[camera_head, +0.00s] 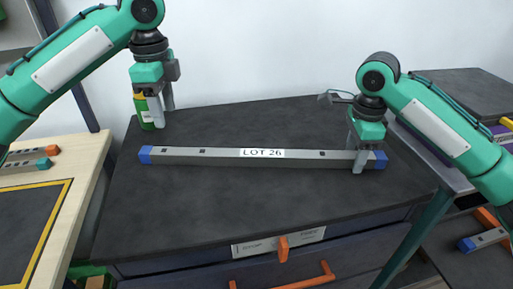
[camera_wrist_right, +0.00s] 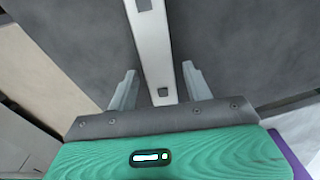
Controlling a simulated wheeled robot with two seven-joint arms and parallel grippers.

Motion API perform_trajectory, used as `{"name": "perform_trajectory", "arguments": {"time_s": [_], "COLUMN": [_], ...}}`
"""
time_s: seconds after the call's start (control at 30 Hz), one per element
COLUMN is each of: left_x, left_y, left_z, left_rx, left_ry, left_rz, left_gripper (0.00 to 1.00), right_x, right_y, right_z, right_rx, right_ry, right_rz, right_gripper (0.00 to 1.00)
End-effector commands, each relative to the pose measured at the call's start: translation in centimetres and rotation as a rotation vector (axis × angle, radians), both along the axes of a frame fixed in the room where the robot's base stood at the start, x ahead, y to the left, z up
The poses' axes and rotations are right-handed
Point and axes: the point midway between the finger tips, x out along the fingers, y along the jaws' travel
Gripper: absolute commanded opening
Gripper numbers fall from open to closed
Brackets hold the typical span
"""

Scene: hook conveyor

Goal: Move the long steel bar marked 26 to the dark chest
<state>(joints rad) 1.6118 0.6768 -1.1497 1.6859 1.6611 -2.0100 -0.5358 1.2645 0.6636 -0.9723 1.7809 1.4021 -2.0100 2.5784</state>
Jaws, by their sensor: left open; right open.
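The long steel bar (camera_head: 225,157) has blue end caps and a "LOT 26" label. It lies across the dark top of a chest with drawers (camera_head: 190,215). My right gripper (camera_head: 358,160) is open at the bar's right end, just inside the blue cap. In the right wrist view the bar (camera_wrist_right: 152,50) runs between the two open fingers (camera_wrist_right: 158,88); I cannot tell whether they touch it. My left gripper (camera_head: 163,112) is open, behind and above the bar's left end, and apart from it. Its fingers partly hide a green and yellow can.
The green and yellow can (camera_head: 144,112) stands at the chest's back left. A wooden table (camera_head: 88,165) with a yellow-bordered dark mat is at left. An orange latch (camera_head: 283,249) and handle are on the chest front. A shelf with another bar (camera_head: 488,238) is at lower right.

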Motion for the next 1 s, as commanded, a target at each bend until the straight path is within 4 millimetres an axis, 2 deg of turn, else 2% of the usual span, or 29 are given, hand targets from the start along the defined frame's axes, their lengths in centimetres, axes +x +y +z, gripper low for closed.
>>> {"name": "perform_trajectory", "arguments": {"time_s": [0.13,0.37,1.0], "left_x": [0.0,0.0,0.0], "left_y": [0.0,0.0,0.0], "left_z": [1.0,1.3,1.3], "left_rx": [-0.001,0.0,0.0], "left_ry": [-0.001,0.0,0.0], "left_rz": [0.001,0.0,0.0], "left_gripper": [0.51,0.51,0.51], "right_x": [0.0,0.1,0.1], "right_y": [0.0,0.0,0.0], "right_z": [0.0,1.1,10.4], "right_rx": [0.0,0.0,-0.001], "right_ry": [0.0,-0.003,-0.003], "right_rz": [0.0,0.0,-0.001], "right_gripper": [0.51,0.51,0.51]}}
